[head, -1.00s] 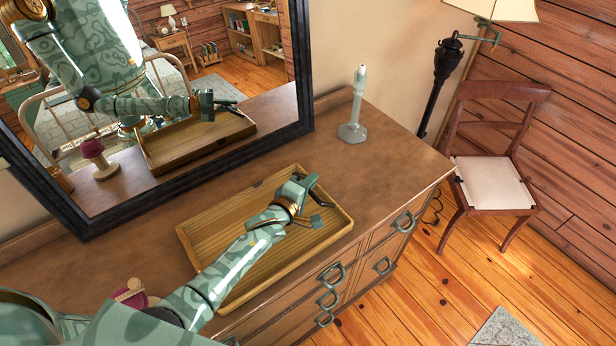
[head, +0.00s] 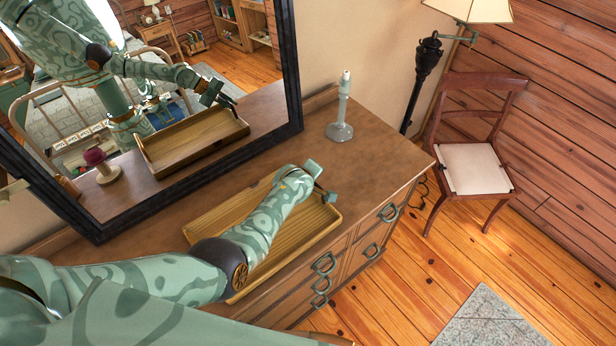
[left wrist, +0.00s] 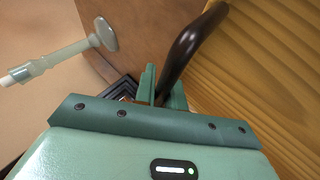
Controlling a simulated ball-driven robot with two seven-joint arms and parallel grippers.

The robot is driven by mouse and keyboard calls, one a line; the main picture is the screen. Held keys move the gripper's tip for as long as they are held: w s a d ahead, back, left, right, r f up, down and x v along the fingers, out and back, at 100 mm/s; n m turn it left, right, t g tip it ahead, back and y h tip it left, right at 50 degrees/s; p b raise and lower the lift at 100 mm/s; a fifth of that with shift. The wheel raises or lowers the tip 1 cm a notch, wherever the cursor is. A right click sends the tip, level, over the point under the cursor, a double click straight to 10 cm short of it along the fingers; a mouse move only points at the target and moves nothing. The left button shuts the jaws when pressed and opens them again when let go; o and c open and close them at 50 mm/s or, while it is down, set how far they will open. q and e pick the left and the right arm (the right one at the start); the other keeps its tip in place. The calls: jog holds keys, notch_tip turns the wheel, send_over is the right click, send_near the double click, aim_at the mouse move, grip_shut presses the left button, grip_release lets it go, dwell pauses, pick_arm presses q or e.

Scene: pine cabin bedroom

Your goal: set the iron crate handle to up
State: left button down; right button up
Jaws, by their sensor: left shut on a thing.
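The crate (head: 288,242) is a shallow, open wooden tray on the dresser top, partly hidden by my left arm. Its slatted wood (left wrist: 275,75) fills the right of the left wrist view. The iron handle (left wrist: 188,45) is a dark, curved bar, standing out near the crate's right end. My left gripper (head: 322,188) is over that end of the crate. In the left wrist view its green fingers (left wrist: 161,88) are shut on the handle. In the head view the gripper and arm mostly hide the handle. My right gripper is out of view.
A large dark-framed mirror (head: 296,85) stands behind the crate and reflects it with my arm. A pale candlestick-like stand (head: 341,128) is at the dresser's back right. The dresser top (head: 375,160) right of the crate is clear. A chair (head: 475,168) and floor lamp (head: 428,75) are farther right.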

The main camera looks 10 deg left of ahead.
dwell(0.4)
pick_arm(q)
jog(key=c, duration=1.5)
grip_release()
